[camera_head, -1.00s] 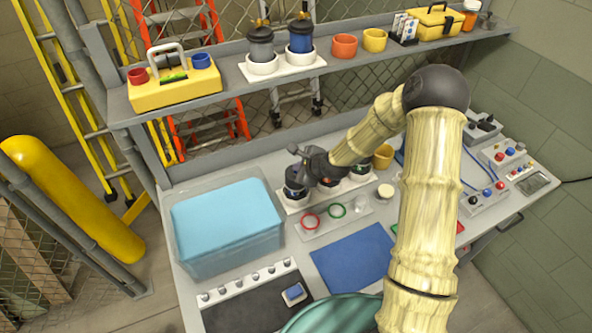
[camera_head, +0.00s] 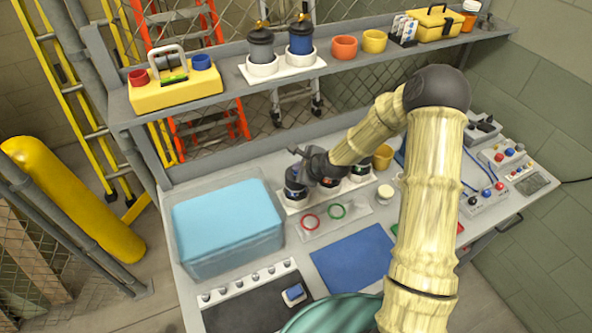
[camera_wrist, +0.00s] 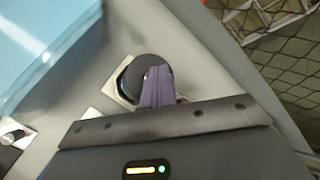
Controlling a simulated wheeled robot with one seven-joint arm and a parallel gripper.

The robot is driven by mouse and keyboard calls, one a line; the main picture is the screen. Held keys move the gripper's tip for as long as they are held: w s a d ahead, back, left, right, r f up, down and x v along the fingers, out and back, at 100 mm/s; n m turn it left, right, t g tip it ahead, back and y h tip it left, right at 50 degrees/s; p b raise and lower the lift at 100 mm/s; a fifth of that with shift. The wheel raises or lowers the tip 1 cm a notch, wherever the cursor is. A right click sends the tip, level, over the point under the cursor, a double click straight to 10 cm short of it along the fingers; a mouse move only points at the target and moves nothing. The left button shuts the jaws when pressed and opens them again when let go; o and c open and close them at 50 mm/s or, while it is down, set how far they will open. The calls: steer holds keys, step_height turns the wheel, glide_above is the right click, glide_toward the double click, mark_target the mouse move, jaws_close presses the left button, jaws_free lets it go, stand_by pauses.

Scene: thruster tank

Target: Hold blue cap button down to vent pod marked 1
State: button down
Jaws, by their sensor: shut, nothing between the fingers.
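A pod with a dark round cap (camera_wrist: 146,70) stands in a pale square holder in the wrist view. In the head view this pod (camera_head: 293,191) is at the left end of a white rack on the table. My gripper (camera_head: 298,176) is above it, fingers shut and empty. In the wrist view the grey-purple fingers (camera_wrist: 157,88) overlap the cap; I cannot tell whether they touch or press it. The fingers hide part of the cap. No blue button and no mark 1 can be made out on it.
A clear tank of blue water (camera_head: 225,222) stands left of the rack. A red ring (camera_head: 311,221) and a green ring lie in front, by a blue mat (camera_head: 352,258). Two more pods (camera_head: 300,38) stand on the shelf behind. Control boxes (camera_head: 485,200) are at right.

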steer(key=shift+r+p, duration=0.4)
steer(key=shift+r, duration=0.25)
step_height(320, 180, up, 5)
steer(key=p, duration=0.3)
steer(key=shift+p, duration=0.35)
steer(key=s+d+r+n+g+h+b, duration=0.1)
steer(key=s+d+r+n, duration=0.1)
steer(key=s+d+n, duration=0.2)
steer(key=s+d+r+n+g+h+b, duration=0.2)
steer(key=s+d+r+n, duration=0.1)
steer(key=s+n, duration=0.6)
steer(key=s+d+r+n+g+h+b, duration=0.2)
steer(key=s+d+n, duration=0.2)
steer(key=s, duration=0.9)
steer(key=n, duration=0.3)
steer(key=shift+d+r, duration=0.3)
steer(key=shift+d, duration=0.1)
